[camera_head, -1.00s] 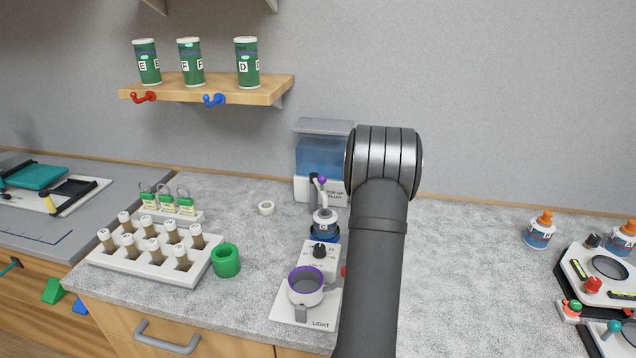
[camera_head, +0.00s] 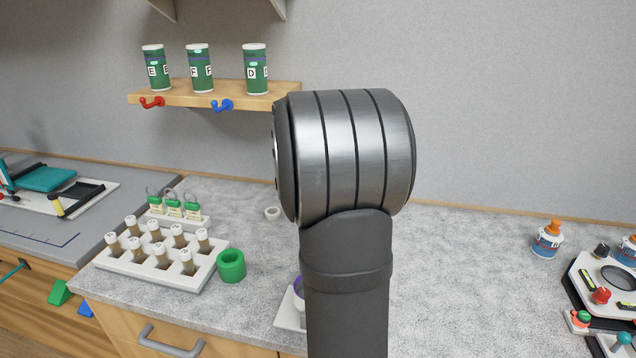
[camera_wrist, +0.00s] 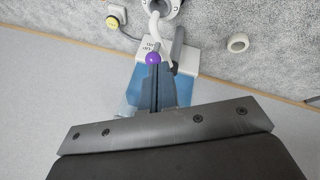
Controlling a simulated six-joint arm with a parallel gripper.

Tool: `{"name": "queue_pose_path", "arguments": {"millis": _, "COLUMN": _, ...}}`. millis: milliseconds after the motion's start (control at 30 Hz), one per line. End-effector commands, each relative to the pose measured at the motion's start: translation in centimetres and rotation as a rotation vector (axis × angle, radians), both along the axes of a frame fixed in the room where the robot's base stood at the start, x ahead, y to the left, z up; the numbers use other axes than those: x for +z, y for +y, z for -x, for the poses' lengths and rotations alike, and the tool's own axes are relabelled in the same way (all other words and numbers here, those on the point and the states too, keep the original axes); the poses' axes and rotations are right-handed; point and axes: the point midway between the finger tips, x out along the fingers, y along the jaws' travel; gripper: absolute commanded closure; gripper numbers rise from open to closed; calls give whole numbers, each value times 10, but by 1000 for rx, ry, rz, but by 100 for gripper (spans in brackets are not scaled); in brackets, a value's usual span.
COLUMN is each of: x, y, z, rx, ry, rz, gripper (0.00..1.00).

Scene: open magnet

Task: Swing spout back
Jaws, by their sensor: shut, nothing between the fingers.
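A white ring (camera_wrist: 238,42) lies on the counter near the dispenser. A yellow-rimmed round item (camera_wrist: 116,17) is at the wrist view's top. In the head view, a vial rack (camera_head: 160,262) and green cup (camera_head: 231,265) stand left. The counter right of my arm (camera_head: 460,270) is mostly clear.

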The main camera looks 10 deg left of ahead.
Motion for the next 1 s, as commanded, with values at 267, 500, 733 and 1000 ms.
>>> {"name": "queue_pose_path", "arguments": {"millis": 267, "x": 44, "y": 39, "z": 47, "rx": 131, "ry": -95, "rz": 35, "gripper": 100}}
{"name": "queue_pose_path", "arguments": {"millis": 500, "x": 52, "y": 45, "z": 56, "rx": 154, "ry": -113, "rz": 43, "gripper": 100}}
{"name": "queue_pose_path", "arguments": {"millis": 733, "x": 51, "y": 44, "z": 55, "rx": 153, "ry": -112, "rz": 43, "gripper": 100}}
{"name": "queue_pose_path", "arguments": {"millis": 1000, "x": 30, "y": 41, "z": 42, "rx": 152, "ry": -109, "rz": 44, "gripper": 100}}
